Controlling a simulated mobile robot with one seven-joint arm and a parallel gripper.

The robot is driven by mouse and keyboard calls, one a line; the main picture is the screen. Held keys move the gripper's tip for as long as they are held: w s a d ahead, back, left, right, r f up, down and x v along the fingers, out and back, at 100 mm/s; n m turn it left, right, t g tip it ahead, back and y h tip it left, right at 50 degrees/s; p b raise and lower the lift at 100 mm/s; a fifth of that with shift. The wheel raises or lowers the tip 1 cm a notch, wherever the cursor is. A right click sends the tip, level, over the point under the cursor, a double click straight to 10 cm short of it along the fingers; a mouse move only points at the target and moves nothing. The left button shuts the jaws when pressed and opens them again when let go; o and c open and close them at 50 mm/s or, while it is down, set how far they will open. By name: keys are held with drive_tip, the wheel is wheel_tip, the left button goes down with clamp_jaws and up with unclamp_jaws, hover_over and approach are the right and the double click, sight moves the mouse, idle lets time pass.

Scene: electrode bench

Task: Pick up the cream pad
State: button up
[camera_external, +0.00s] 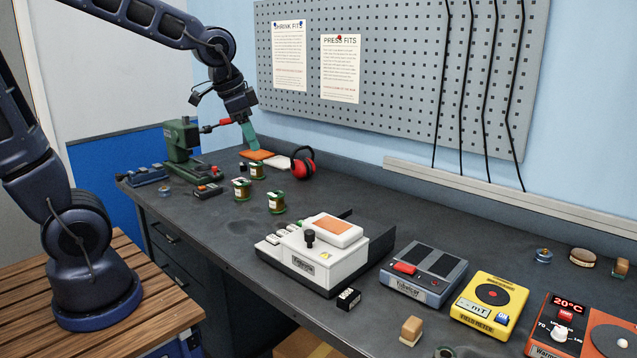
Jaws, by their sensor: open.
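A pale cream flat pad (279,162) lies toward the back of the bench, just left of the red ear defenders. An orange flat pad (256,155) lies directly to its left. My gripper (251,142) points down, with its teal fingers over or just behind the orange pad, a little left of the cream pad. It is open and holds nothing that I can see. The fingers overlap in this view, so the gap between them is hidden. I cannot tell whether the fingertips touch the orange pad.
Red ear defenders (303,163) stand close right of the cream pad. A green machine (182,139) with a red handle is to the left. Several small jars (276,203) stand in front. A white machine (312,249) fills the bench's middle. The pegboard wall (400,60) rises behind.

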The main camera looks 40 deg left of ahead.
drive_tip(key=w+d+f+m, duration=0.3)
drive_tip(key=w+d, duration=0.1)
drive_tip(key=d, duration=0.5)
drive_tip(key=m+g+h, duration=0.4)
drive_tip(key=m, duration=0.4)
approach(409, 321)
drive_tip(key=x, duration=1)
drive_tip(key=shift+d+f, duration=0.1)
drive_tip(key=shift+f, duration=0.15)
drive_tip(key=c, duration=1.1)
